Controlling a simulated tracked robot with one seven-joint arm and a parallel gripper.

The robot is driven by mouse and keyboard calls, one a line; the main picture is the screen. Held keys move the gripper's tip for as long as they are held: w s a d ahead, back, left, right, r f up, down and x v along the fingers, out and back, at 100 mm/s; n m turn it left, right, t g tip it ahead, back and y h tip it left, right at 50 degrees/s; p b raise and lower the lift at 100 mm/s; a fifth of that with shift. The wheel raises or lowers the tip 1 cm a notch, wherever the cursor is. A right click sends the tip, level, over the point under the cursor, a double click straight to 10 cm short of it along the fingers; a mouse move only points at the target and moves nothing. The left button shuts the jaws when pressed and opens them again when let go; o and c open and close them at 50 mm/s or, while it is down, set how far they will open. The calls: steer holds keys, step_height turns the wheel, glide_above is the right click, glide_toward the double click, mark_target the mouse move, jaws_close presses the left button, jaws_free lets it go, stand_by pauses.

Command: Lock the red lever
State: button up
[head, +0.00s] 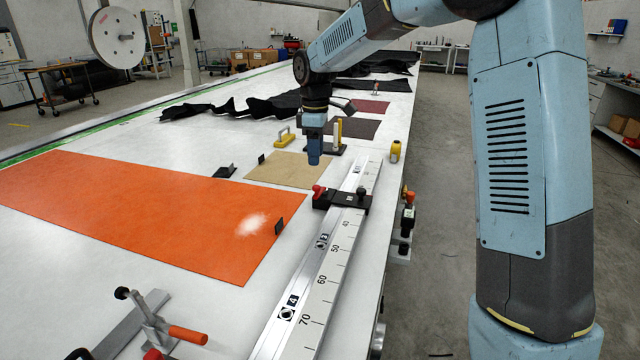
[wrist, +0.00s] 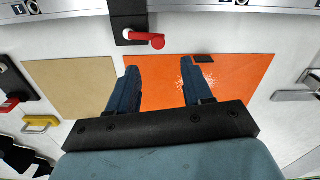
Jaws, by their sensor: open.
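The red lever (head: 319,191) is at the left end of a black clamp block (head: 345,199) that sits across the metal ruler rail. In the wrist view the red lever (wrist: 148,39) sticks out to the right from the end of the black block (wrist: 128,14). My gripper (head: 314,161) points down over the table, behind the clamp in the head view. In the wrist view my gripper (wrist: 158,75) has its two fingers apart with nothing between them. The lever is just beyond the fingertips there, and no contact shows.
An orange sheet (head: 150,210) and a tan sheet (head: 290,172) lie on the white table. The ruler rail (head: 325,250) runs along the right edge. A yellow handle (head: 285,137) and a toggle clamp (head: 150,325) stand on the table. Dark cloth (head: 240,106) lies farther back.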

mark_target(316, 186)
step_height(316, 186, down, 10)
steer(key=shift+r, duration=0.15)
stand_by(0.4)
